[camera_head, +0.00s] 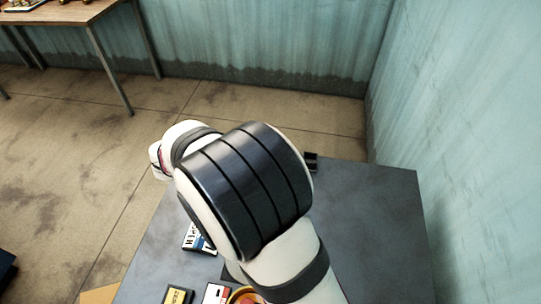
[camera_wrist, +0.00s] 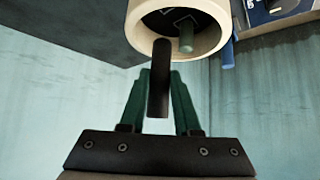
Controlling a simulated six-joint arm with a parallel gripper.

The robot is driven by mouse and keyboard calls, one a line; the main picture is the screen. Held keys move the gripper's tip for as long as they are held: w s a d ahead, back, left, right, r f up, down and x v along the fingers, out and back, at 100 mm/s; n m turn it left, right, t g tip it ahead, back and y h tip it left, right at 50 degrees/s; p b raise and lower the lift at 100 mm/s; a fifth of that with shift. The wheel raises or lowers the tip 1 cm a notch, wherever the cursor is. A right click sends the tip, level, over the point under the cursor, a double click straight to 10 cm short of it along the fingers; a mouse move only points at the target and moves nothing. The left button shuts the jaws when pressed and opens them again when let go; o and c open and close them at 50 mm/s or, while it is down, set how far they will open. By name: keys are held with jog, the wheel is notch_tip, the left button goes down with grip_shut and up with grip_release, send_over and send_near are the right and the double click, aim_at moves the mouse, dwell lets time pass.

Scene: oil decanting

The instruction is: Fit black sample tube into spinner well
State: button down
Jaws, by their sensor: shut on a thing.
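The black sample tube (camera_wrist: 158,95) stands in the wrist view between the green fingers of my gripper (camera_wrist: 160,75), which is shut on it. Its upper end overlaps the mouth of a cream round housing (camera_wrist: 212,25) with a dark inside, seemingly the spinner. I cannot tell whether the tube's end is inside the mouth or only in front of it. A grey-green tube (camera_wrist: 186,38) shows in the mouth, near the black tube. No separate well can be made out clearly. In the head view my arm hides the gripper, the tube and the spinner.
A blue tube (camera_wrist: 228,55) shows right of the housing, near a pale device with a blue panel (camera_wrist: 262,14). In the head view, the dark grey table (camera_head: 375,215) is clear on the right.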

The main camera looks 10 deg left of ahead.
jog(key=shift+f, duration=2.9)
jog(key=shift+f, duration=1)
jog(key=c, duration=0.5)
grip_release()
jog(key=shift+c, duration=0.2)
jog(key=v, duration=1.5)
jog(key=shift+s+a+r, duration=0.2)
jog(key=shift+s+a, duration=0.05)
